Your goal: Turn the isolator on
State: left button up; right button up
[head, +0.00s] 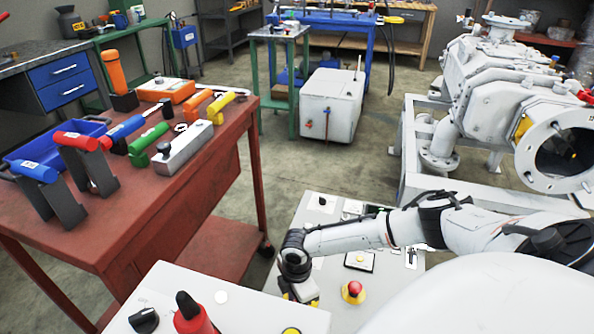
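Two light grey control panels are in the head view. The near panel (240,303) has a black rotary knob (143,320), a red control with an upright black handle (191,313) and a yellow button (291,330). The frame's bottom edge cuts some of these off. I cannot tell for sure which control is the isolator. My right arm reaches in from the right, and its gripper (301,292) points down between the two panels. Its fingers are too small and hidden to tell whether they are open. My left gripper is not in view.
A red workbench (190,215) with tools stands left. A white vacuum pump (490,85) stands right.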

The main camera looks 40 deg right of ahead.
jog(key=m+p, duration=0.2)
jog(key=p, duration=0.1)
jog(key=shift+r+m, duration=0.2)
jog(key=shift+m, duration=0.2)
jog(key=m+p, duration=0.2)
jog(key=shift+m, duration=0.4)
jog(key=m+p, duration=0.2)
jog(key=m, duration=0.1)
jog(key=shift+m, duration=0.3)
jog(key=m+p, duration=0.2)
jog(key=m, duration=0.1)
jog(key=shift+m, duration=0.3)
jog(key=shift+m+p, duration=0.65)
jog(key=shift+m, duration=0.15)
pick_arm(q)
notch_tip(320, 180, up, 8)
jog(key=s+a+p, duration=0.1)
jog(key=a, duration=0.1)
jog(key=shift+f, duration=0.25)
pick_arm(e)
jog(key=shift+f+m, duration=0.15)
jog(key=shift+m, duration=1.45)
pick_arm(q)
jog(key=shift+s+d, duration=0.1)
pick_arm(e)
jog(key=shift+m, duration=0.3)
